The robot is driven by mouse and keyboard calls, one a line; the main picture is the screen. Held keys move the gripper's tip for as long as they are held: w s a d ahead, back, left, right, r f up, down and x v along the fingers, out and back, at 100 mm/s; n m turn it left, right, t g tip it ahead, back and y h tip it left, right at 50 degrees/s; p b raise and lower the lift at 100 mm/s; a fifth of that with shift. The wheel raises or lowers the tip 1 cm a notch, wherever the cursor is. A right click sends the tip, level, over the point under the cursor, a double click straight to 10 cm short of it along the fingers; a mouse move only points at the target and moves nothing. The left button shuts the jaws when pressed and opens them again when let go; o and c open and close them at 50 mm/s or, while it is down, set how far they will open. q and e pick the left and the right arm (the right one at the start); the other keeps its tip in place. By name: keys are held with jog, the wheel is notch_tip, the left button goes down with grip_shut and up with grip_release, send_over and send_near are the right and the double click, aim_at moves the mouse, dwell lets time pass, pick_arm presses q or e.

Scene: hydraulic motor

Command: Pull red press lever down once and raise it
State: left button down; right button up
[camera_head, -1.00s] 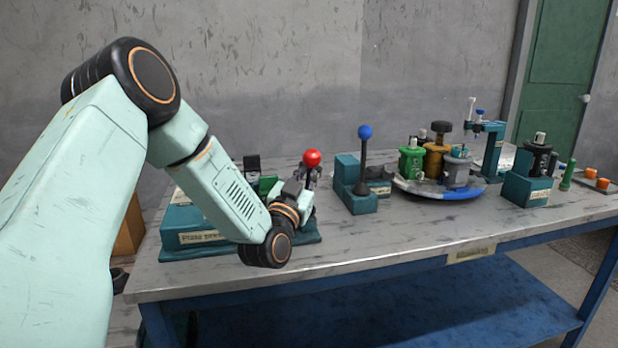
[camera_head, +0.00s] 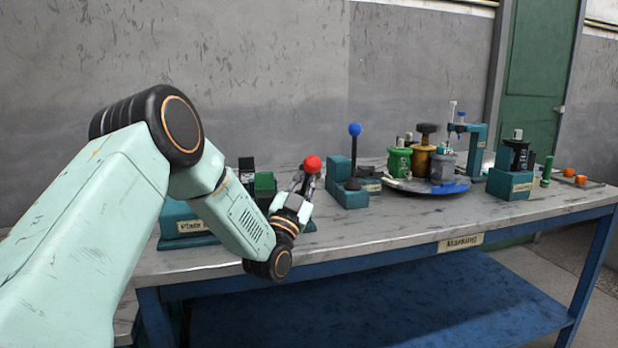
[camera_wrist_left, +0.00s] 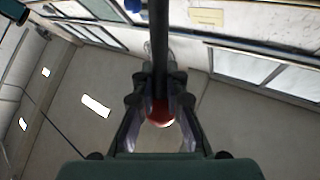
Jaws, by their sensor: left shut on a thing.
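The red press lever shows in the head view as a red ball knob (camera_head: 312,164) above the left part of the bench. In the left wrist view, its dark shaft (camera_wrist_left: 160,45) runs down from the top edge to the red knob (camera_wrist_left: 160,113). My left gripper (camera_head: 303,183) is shut on the lever just below the knob, its fingers pointing up. In the wrist view its two fingers (camera_wrist_left: 160,100) stand on either side of the shaft and knob. The teal press base (camera_head: 183,226) is partly hidden behind my left arm. My right gripper is not in view.
A blue-knobbed lever (camera_head: 355,130) stands on a teal block right of the red knob. Farther right are a round tray (camera_head: 412,188) with several motor parts, a teal stand (camera_head: 478,148) and a teal block (camera_head: 510,182). The bench's front strip (camera_head: 400,240) is clear.

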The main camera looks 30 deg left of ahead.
pick_arm(q)
jog(key=shift+s+d+f, duration=0.1)
jog(key=shift+f, duration=0.2)
jog(key=c, duration=1.8)
grip_release()
jog(key=o, duration=0.3)
jog(key=shift+s+r, duration=0.15)
jog(key=shift+o, duration=0.6)
jog(key=s+d, duration=0.1)
jog(key=s, duration=1.1)
jog(key=shift+s+d+f, duration=0.3)
jog(key=shift+f, duration=0.1)
jog(key=shift+c, duration=0.3)
